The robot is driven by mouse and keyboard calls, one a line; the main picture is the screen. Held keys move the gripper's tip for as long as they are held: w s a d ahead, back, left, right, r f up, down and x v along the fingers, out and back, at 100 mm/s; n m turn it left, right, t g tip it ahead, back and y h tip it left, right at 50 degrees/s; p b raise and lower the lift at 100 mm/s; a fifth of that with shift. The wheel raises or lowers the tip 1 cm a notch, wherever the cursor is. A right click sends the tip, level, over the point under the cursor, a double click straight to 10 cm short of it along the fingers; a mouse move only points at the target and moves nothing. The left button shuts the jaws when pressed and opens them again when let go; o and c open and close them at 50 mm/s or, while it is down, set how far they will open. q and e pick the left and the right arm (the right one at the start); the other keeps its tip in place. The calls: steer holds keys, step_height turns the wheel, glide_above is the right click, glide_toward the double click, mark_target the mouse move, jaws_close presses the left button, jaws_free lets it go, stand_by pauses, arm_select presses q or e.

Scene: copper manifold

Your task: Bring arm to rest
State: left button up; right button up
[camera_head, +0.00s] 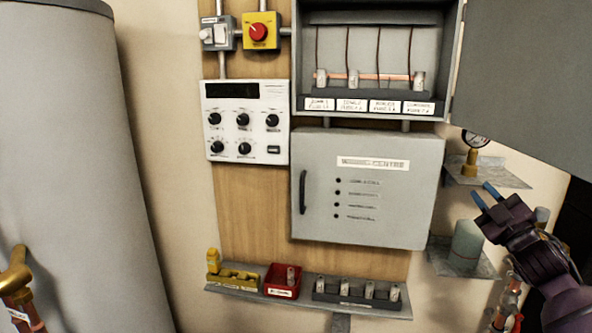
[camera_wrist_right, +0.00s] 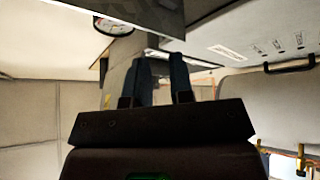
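My right gripper (camera_head: 483,195) is at the right side of the head view, its arm coming in from the lower right. Its two blue fingers point up and left, in front of the small wall shelves and beside the wiring centre box (camera_head: 370,190). In the right wrist view the two dark blue fingers (camera_wrist_right: 162,80) stand apart with a gap between them and nothing held. My left gripper and arm are not in view.
An open cabinet (camera_head: 300,60) with several fuses has its grey door (camera_head: 525,85) swung out above my right gripper. A gauge (camera_head: 474,140) stands on the upper shelf (camera_head: 490,176). A cylinder (camera_head: 466,244) stands on the lower one. A large grey tank (camera_head: 80,170) fills the left.

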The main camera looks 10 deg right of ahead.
steer(key=s+a+f+m+g+h, duration=0.15)
steer(key=s+a+f, duration=0.25)
steer(key=f, duration=0.5)
steer(key=s+a+f+m+g, duration=0.3)
steer(key=s+f, duration=0.1)
steer(key=f, duration=0.6)
steer(key=s+a+f+m+g+h, duration=0.1)
steer(key=s+a+f+m+g, duration=0.2)
steer(key=f, duration=0.6)
steer(key=s+a+f+m+g, duration=0.1)
steer(key=s+a+f, duration=0.4)
steer(key=s, duration=0.5)
steer(key=s+a+f+m+g, duration=0.2)
steer(key=s+a+f, duration=0.3)
steer(key=s+f, duration=0.4)
steer(key=shift+s+g, duration=0.65)
steer(key=shift+s, duration=0.35)
steer(key=shift+y, duration=0.25)
